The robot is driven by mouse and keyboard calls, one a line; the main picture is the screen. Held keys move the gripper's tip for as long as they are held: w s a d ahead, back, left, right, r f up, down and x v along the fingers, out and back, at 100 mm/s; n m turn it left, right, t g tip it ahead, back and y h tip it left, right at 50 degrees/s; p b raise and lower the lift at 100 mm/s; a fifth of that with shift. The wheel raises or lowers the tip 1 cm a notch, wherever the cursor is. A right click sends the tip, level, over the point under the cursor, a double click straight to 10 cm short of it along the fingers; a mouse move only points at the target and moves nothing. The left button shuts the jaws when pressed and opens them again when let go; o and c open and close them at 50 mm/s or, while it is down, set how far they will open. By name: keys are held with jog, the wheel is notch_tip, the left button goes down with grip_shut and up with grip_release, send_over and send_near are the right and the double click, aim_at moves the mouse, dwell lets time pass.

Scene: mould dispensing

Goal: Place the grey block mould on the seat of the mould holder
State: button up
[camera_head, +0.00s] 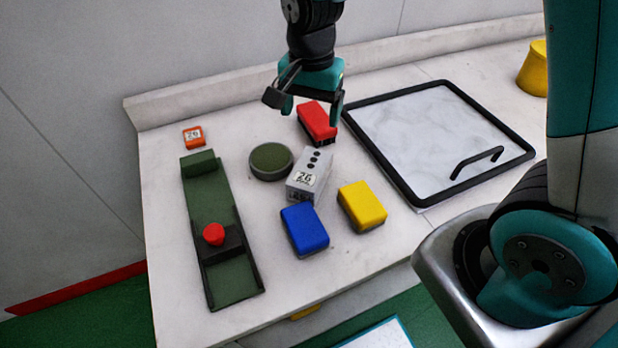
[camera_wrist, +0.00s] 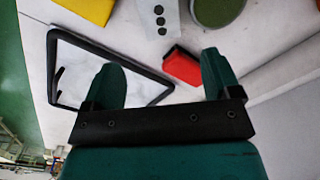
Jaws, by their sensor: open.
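The grey block mould (camera_head: 304,181) lies on the white table, with several black holes on top and a label reading 26. Its holed end also shows at the top of the wrist view (camera_wrist: 158,18). The mould holder seems to be the long dark green fixture (camera_head: 208,200) at the left, with a raised green end block, a black cross-piece and a red knob (camera_head: 214,234). Its green bed is empty. My gripper (camera_head: 312,110) is open and empty, above the table behind the mould. Its two teal fingers show apart in the wrist view (camera_wrist: 162,75).
A red block (camera_head: 317,121) lies near my gripper; blue (camera_head: 305,230) and yellow (camera_head: 362,206) blocks lie in front of the mould. A round green pad (camera_head: 271,161) is close at its left. A black-framed panel with a handle (camera_head: 430,135) is at the right.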

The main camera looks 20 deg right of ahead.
aim_at(310, 167)
notch_tip(310, 167, down, 12)
jog(key=shift+p, duration=0.8)
jog(key=shift+s+a+f+p, duration=0.15)
jog(key=shift+f+p, duration=0.3)
jog(key=shift+f, duration=0.9)
jog(key=shift+s+f+p, duration=0.1)
jog(key=shift+f+p, duration=0.3)
jog(key=shift+f, duration=0.95)
jog(key=c, duration=1.3)
jog(key=shift+r, duration=0.15)
